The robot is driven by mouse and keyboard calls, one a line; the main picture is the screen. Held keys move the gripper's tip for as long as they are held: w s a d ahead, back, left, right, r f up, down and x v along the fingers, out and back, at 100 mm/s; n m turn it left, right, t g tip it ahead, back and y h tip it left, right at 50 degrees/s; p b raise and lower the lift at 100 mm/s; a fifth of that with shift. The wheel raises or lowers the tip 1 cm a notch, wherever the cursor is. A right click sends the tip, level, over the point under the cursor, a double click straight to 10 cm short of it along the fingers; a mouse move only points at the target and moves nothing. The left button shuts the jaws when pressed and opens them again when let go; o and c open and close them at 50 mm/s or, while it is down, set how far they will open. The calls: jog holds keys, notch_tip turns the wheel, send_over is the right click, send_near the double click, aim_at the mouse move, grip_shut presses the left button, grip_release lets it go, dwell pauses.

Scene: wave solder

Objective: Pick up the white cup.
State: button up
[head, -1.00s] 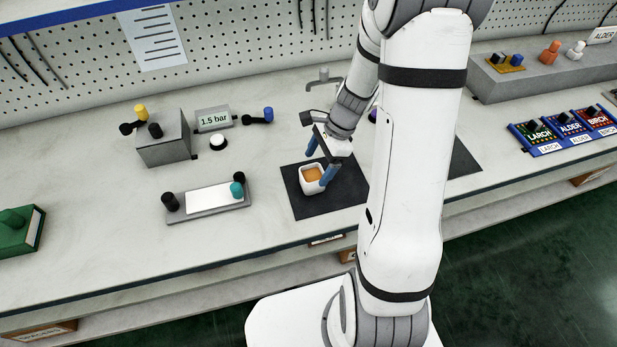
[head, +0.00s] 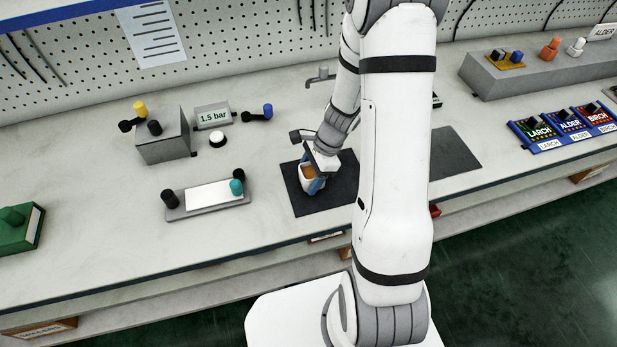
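The white cup (head: 306,187) stands on the left dark mat (head: 335,197) on the bench, with an orange-brown content showing at its top. My gripper (head: 312,174) is low over the cup, pointing down. One blue finger is in front of the cup's right side, covering part of it. The other finger is mostly hidden at the cup's far side. I cannot tell whether the fingers touch the cup or have a gap to it.
A grey tray with knobs (head: 207,198) lies left of the mat. A grey block with levers (head: 163,140) and a 1.5 bar gauge (head: 213,116) stand behind it. A faucet-like grey fixture (head: 321,76) is at the back. A second dark mat (head: 452,155) lies right of my arm.

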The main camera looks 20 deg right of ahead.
jog(key=c, duration=0.6)
jog(key=shift+r, duration=0.1)
notch_tip(320, 180, up, 10)
jog(key=shift+f+p, duration=0.1)
jog(key=shift+p, duration=0.25)
